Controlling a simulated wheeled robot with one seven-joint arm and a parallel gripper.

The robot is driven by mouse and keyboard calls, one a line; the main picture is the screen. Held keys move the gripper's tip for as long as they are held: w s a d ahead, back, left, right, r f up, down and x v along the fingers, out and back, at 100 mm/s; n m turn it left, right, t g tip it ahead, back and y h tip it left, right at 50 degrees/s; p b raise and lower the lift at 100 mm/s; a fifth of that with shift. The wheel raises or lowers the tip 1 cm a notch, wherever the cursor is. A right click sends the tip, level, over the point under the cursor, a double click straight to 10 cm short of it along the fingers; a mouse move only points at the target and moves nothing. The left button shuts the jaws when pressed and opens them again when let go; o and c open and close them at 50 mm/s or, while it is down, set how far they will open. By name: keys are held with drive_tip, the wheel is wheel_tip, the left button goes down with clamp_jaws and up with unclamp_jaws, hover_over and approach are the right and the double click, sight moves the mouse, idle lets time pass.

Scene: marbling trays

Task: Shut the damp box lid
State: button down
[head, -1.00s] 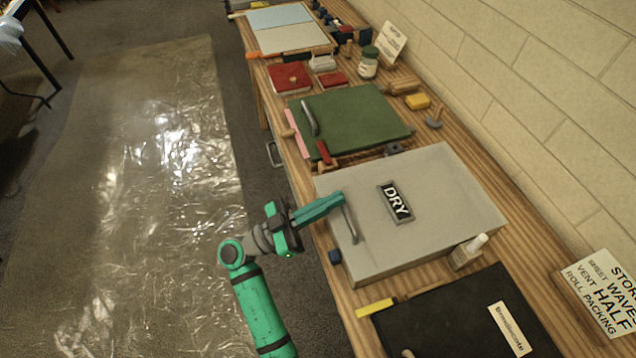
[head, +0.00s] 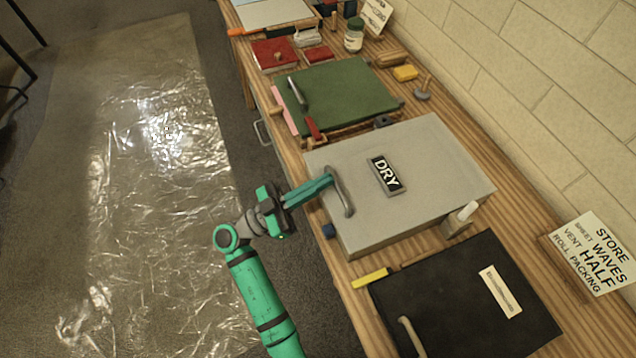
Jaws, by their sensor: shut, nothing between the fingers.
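A large grey box (head: 430,160) with a plate reading DRY (head: 386,175) stands on the bench. No label that I can read says damp, so I cannot tell by name which box is the damp box. The grey lid lies flat and looks down on its box. A curved metal handle (head: 342,194) is on its left edge. My gripper (head: 327,181) is shut and empty, its tips at the handle's far end. I cannot tell whether they touch it. The fingers hide a little of the handle and lid edge.
A sign (head: 595,252) stands near the block wall. Shiny sheeting (head: 150,200) covers the floor left of the bench.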

drive_tip(key=s+a+f, duration=0.1)
drive_tip(key=s+a, duration=0.3)
drive_tip(key=a, duration=0.4)
drive_tip(key=shift+a+f, duration=0.2)
drive_tip(key=shift+a, duration=0.05)
